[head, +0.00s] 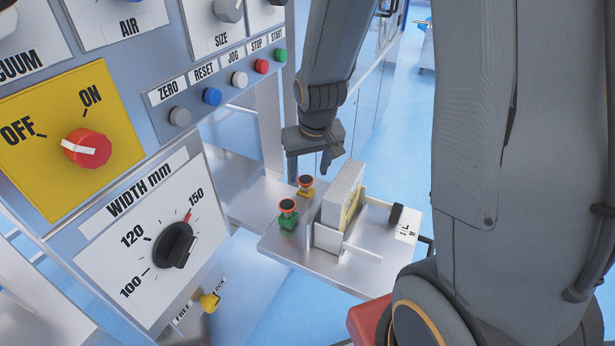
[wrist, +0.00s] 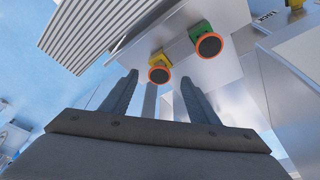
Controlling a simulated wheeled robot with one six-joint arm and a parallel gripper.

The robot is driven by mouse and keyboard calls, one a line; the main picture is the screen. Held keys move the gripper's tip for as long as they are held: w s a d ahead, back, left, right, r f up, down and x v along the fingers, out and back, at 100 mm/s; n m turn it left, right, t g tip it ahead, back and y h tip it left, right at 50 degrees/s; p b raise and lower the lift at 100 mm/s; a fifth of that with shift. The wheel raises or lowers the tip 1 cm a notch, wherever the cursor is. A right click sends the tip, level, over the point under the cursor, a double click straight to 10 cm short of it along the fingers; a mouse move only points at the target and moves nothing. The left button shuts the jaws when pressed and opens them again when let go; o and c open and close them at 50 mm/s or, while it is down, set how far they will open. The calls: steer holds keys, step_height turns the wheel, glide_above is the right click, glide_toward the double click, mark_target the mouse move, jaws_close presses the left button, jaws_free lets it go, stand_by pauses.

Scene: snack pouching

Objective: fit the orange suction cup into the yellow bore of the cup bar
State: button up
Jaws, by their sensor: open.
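Two dark suction cups with orange rims stand upright on the metal shelf. One sits on a yellow block (head: 306,191), the other on a green block (head: 288,222). In the wrist view the yellow-based cup (wrist: 159,74) appears between my fingertips, and the green-based cup (wrist: 208,45) lies to the right. My gripper (head: 308,177) is open, pointing down over the shelf at the yellow-based cup. I cannot tell whether the fingers touch it. I cannot clearly make out the cup bar or an empty yellow bore.
A stack of pouches (head: 343,190) stands in a metal holder close right of the cups. A black knob (head: 396,214) is at the shelf's right. The control panel (head: 150,215) with knobs and buttons stands close on the left. The shelf's front left corner (head: 275,247) is bare.

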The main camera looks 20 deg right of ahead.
steer(key=shift+v, duration=0.8)
